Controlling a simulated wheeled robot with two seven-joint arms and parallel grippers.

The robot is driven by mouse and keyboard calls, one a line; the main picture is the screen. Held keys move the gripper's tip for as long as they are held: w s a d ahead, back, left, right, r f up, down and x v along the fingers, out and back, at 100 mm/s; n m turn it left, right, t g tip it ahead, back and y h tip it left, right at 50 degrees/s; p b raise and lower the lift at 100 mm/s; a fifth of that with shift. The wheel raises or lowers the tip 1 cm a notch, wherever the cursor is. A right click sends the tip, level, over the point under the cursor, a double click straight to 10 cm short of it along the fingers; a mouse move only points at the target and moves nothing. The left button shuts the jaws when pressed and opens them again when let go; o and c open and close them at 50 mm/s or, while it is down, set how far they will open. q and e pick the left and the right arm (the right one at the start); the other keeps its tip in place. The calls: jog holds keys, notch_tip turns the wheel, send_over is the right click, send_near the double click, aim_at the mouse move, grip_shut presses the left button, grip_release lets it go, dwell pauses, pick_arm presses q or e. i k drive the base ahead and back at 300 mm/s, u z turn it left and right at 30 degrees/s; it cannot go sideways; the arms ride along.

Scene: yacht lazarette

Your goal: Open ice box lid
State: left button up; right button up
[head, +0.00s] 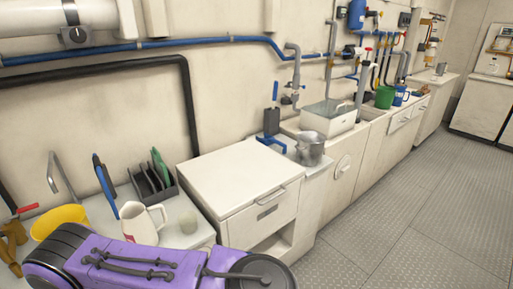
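A white box-like unit (246,187) stands in the middle of the head view, with a flat, closed top. A bar handle and a dark grey plate show on its front, above an open recess. It may be the ice box, but I cannot tell for certain. A smaller white bin with a clear, closed cover (328,118) stands further back on the counter, with a handle on its cover. Neither of my grippers shows in this view.
A metal pot (310,150) stands just right of the white unit. A cream jug (140,222), a black rack (152,184) and a yellow bowl (60,220) are at left. A green bucket (385,97) is further back. The metal floor (400,220) at right is clear.

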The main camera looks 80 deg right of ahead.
aim_at(230, 178)
jog(key=z, duration=2.55)
jog(key=k, duration=0.35)
jog(key=z, duration=1.8)
jog(key=i, duration=0.85)
jog(key=u, duration=0.4)
